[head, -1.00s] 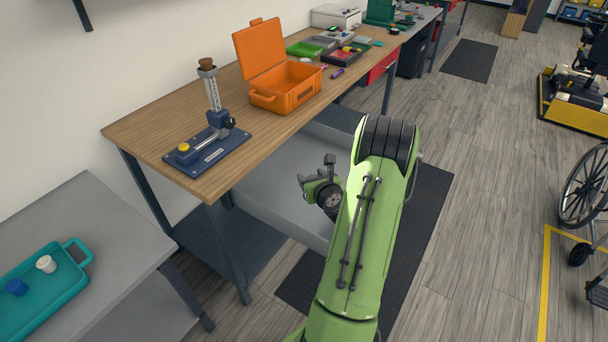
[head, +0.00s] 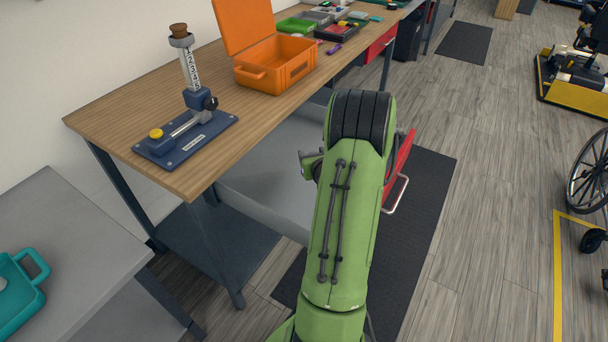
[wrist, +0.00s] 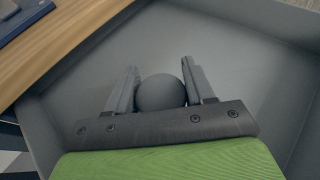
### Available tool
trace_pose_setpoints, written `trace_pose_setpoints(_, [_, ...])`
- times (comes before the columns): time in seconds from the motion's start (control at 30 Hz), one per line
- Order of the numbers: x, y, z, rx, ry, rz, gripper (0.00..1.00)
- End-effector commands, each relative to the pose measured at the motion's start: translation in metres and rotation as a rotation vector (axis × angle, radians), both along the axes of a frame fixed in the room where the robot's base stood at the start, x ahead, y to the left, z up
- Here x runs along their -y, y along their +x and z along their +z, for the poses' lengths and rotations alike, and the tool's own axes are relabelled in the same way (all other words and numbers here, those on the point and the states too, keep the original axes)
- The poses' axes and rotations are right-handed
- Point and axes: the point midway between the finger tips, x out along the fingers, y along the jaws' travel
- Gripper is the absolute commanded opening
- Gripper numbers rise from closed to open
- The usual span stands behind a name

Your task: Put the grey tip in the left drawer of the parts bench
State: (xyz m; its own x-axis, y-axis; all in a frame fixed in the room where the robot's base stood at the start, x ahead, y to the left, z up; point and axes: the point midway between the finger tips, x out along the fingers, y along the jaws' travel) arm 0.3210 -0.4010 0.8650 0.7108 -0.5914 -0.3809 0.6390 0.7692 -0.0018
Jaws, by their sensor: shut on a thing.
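The grey tip (wrist: 161,93), dark and rounded, sits between the two fingers of my gripper (wrist: 160,78) in the wrist view. The gripper is shut on it. Below them is the pale grey inside of the open left drawer (wrist: 225,35), with its walls around the gripper. I cannot tell how high the tip is above the drawer floor. In the head view the pulled-out drawer (head: 270,180) shows under the bench top, its red front (head: 402,158) right of my arm. My arm hides the tip and most of the gripper there.
On the wooden parts bench (head: 120,112) stand a blue test stand (head: 190,135) and an open orange case (head: 278,65). A grey side table (head: 60,230) with a teal tray (head: 15,290) is at the left. A dark mat (head: 430,200) and open floor lie right.

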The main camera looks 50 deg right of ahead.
Motion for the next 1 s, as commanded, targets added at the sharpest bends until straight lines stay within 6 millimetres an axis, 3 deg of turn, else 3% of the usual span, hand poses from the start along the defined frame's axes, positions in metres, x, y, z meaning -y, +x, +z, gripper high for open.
trace_pose_setpoints(0.03, [0.000, -0.001, -0.019, -0.003, 0.004, -0.002, 0.24])
trace_pose_setpoints(0.13, [0.000, -0.001, -0.044, -0.001, 0.006, -0.002, 0.24])
trace_pose_setpoints(0.47, [0.000, -0.001, -0.094, -0.001, 0.004, -0.002, 0.24])
trace_pose_setpoints(0.77, [0.000, 0.000, -0.095, -0.002, 0.001, -0.001, 0.24])
trace_pose_setpoints(0.8, [0.000, 0.000, -0.095, -0.002, 0.001, -0.001, 0.57])
trace_pose_setpoints(0.93, [0.000, 0.000, -0.094, -0.002, 0.001, 0.000, 0.77])
trace_pose_setpoints(1.0, [0.000, 0.000, -0.094, -0.002, 0.001, 0.000, 0.78])
